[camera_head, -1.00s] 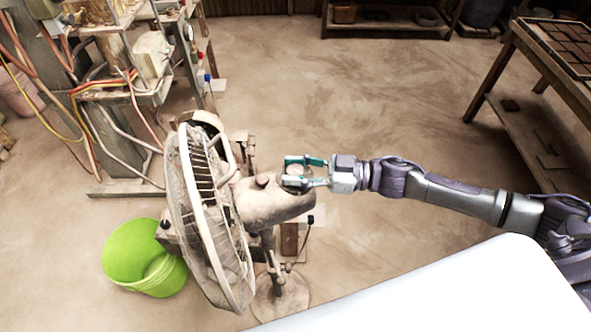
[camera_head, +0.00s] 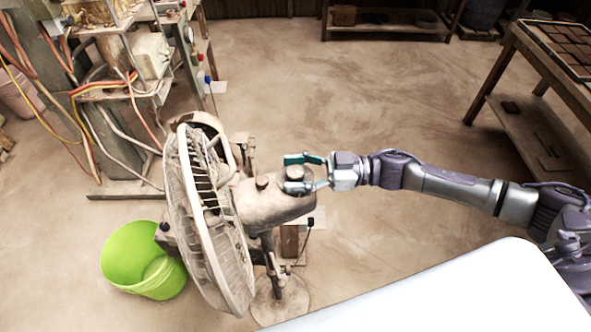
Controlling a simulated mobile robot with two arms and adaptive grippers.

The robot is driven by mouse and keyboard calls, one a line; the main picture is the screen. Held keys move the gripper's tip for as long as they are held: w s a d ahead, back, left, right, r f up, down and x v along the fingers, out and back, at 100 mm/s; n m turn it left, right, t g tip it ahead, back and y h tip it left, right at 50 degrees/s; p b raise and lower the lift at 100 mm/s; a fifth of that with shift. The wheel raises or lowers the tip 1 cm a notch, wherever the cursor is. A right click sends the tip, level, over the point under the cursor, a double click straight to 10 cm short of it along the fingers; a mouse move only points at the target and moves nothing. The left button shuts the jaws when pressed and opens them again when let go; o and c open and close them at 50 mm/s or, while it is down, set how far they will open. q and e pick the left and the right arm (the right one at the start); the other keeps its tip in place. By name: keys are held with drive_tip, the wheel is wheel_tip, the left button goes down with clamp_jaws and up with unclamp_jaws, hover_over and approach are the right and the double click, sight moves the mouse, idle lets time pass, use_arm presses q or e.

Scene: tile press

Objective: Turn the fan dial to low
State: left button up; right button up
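A dusty beige pedestal fan (camera_head: 205,215) stands on the floor left of centre, its grille facing left. Its motor housing (camera_head: 262,205) sticks out to the right. A short round knob (camera_head: 262,183) is on top of the housing, and a darker dial (camera_head: 296,172) is at its right end. My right gripper (camera_head: 292,173) reaches in from the right, its two teal fingers spread, one on the far side of the dial and one on the near side. The fingers look apart from the dial, though contact is hard to judge. My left gripper is not in view.
A green bucket (camera_head: 145,262) sits on the floor left of the fan. A machine with loose cables (camera_head: 125,85) stands behind it. A wooden table (camera_head: 530,60) is at the right. A white surface (camera_head: 450,290) fills the lower right.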

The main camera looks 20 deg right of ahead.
drive_tip(key=v, duration=1.2)
idle(0.4)
